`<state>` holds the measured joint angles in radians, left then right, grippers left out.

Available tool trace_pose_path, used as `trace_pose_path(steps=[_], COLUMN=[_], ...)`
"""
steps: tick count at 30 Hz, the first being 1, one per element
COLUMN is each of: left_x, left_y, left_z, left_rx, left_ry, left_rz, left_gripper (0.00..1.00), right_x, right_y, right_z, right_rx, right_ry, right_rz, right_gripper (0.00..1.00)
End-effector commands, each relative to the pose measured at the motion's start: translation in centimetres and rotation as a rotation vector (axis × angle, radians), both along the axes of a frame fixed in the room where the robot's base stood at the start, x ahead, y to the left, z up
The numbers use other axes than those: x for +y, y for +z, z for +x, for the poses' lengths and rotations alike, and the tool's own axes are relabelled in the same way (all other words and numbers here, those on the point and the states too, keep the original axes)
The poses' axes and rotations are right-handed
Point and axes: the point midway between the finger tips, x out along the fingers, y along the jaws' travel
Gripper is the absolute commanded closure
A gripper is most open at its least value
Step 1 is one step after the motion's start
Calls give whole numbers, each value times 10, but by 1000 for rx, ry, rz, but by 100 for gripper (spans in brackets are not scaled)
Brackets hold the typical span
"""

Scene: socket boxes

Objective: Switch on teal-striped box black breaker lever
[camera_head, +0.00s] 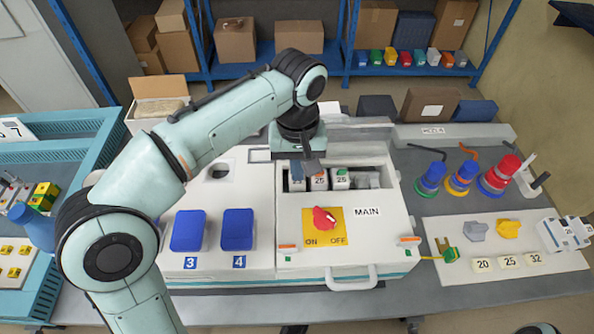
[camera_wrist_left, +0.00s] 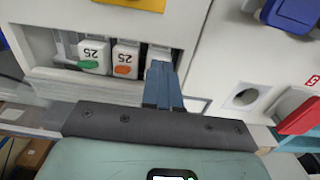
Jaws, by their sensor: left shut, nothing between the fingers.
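The white box with a teal stripe (camera_head: 350,283) stands in the middle of the bench. Its open window holds a row of breakers. One has an orange tab (camera_head: 319,180) and one a green tab (camera_head: 340,178); both are marked 25. They also show in the left wrist view, orange (camera_wrist_left: 125,58) and green (camera_wrist_left: 92,54). My left gripper (camera_head: 310,165) points down into the window's left part. In the wrist view its blue-grey fingers (camera_wrist_left: 160,84) are shut and empty, in front of a third white breaker (camera_wrist_left: 159,52). The black lever is hidden; contact cannot be told.
A red rotary switch (camera_head: 325,218) on a yellow plate is on the box front, above a handle (camera_head: 351,281). Blue covers (camera_head: 188,231) marked 3 and 4 are to the left. Coloured plugs (camera_head: 461,178) and a part board (camera_head: 500,240) are to the right.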

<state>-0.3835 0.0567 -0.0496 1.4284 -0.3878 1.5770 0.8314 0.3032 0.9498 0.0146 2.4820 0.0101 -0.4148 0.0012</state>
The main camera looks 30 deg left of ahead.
Motion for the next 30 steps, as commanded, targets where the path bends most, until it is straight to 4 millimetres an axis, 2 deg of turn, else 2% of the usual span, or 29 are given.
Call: trace_pose_path(steps=[15, 30], left_x=[0, 10], left_y=[-36, -36], left_z=[0, 16], left_rx=[1, 2], left_ry=[0, 2], left_rz=[0, 3], left_gripper=[100, 100], right_x=[0, 0], right_y=[-21, -5], right_z=[-3, -1], right_rx=[8, 2], right_ry=[-1, 0], right_rz=[0, 0], right_gripper=[57, 57])
